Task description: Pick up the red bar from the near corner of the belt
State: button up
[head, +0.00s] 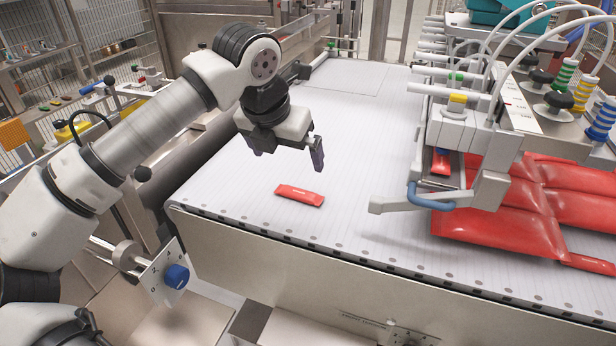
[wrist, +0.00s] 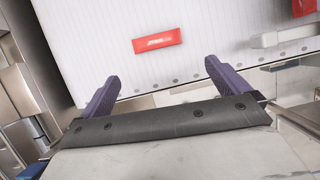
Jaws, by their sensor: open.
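A small red bar (head: 299,195) with a pale printed mark lies flat on the white ribbed belt (head: 240,185), close to the belt's near left corner. It also shows in the wrist view (wrist: 158,41), beyond the fingertips and roughly between their lines. My gripper (head: 287,152) hangs above the belt, behind and a little left of the bar in the head view. Its two purple fingers stand wide apart in the wrist view (wrist: 158,75), with nothing between them. The bar is apart from the fingers and fully visible.
The vacuum picker head (head: 462,130) stands over the right of the belt. Larger red packs (head: 500,232) lie beneath it, and a grey arm with a blue handle (head: 430,200) juts left toward the bar. A blue knob on a plate (head: 177,276) stands off the near left corner.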

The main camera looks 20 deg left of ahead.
jog(key=p, duration=0.2)
send_near(299, 192)
jog(key=x, duration=0.2)
jog(key=shift+d+f, duration=0.2)
jog(key=shift+f, duration=0.1)
jog(key=shift+a+p+x, duration=0.2)
jog(key=shift+p+x, duration=0.65)
jog(key=shift+x, duration=1.8)
jog(key=shift+w, duration=0.1)
jog(key=c, duration=0.8)
